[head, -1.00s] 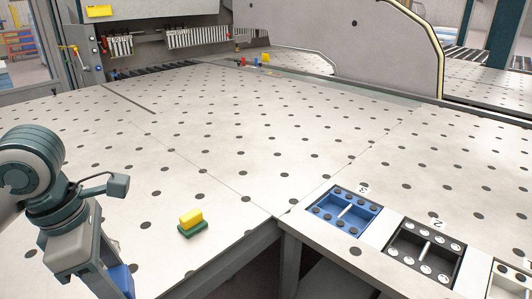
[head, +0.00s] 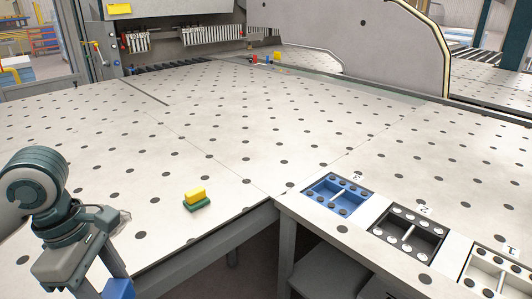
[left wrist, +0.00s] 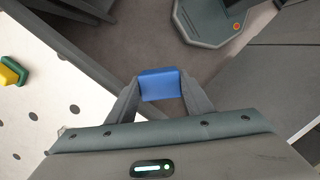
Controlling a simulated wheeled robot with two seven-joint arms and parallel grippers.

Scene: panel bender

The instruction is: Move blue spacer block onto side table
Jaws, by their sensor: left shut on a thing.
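The blue spacer block (left wrist: 160,84) is held between the two fingers of my left gripper (left wrist: 160,98) in the left wrist view. In the head view the blue block (head: 119,289) shows at the bottom left edge, below my left gripper (head: 112,280), partly cut off by the frame. In the left wrist view the block is over dark floor beside the perforated table. The side table (head: 342,229) with numbered trays stands at the right in the head view. My right gripper is in neither view.
A yellow and green block pair (head: 196,200) sits on the large perforated table (head: 240,130) near its front edge. A blue tray (head: 338,193), a black tray (head: 408,236) and a white tray (head: 497,271) line the side table. Small coloured items (head: 268,58) stand far back.

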